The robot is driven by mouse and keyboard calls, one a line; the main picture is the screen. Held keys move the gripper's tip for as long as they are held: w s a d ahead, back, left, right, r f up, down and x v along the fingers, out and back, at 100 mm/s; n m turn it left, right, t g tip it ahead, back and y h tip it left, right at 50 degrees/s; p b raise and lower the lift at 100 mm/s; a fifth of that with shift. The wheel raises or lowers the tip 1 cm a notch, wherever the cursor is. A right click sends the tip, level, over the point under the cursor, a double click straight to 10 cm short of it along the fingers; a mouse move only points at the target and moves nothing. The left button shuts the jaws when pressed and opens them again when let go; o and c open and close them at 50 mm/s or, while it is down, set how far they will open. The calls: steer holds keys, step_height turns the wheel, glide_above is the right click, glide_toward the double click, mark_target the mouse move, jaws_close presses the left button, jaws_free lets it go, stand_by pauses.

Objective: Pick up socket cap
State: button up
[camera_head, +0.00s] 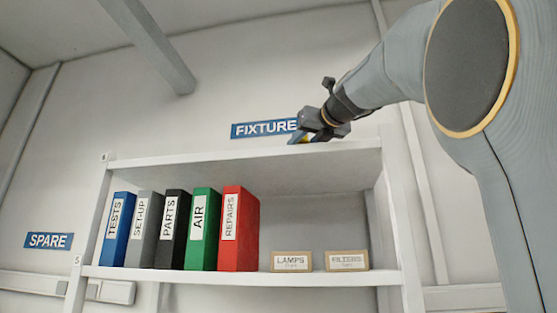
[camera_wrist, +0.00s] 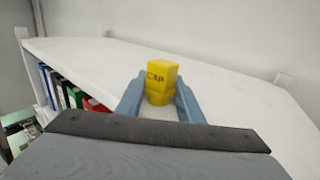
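The socket cap (camera_wrist: 162,74) is a yellow block marked "Cap" on a narrower round yellow lower part. In the wrist view it stands upright near the middle of a white shelf top (camera_wrist: 240,88). My gripper (camera_wrist: 160,92) has its two blue-grey fingers apart, one on each side of the cap. The fingers are close to the cap, and I see no clear grip on it.
The shelf unit (camera_head: 240,159) has its top board high up. Below stand several binders (camera_head: 238,245) and two small boxes, LAMPS (camera_head: 291,262) and FILTERS (camera_head: 347,261). A FIXTURE sign (camera_head: 264,129) is on the wall behind. The shelf top around the cap is clear.

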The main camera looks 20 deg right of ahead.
steer(key=shift+r, duration=0.1)
step_height(320, 180, up, 10)
steer(key=shift+f+p, duration=0.1)
steer(key=shift+p, duration=0.9)
stand_by(0.5)
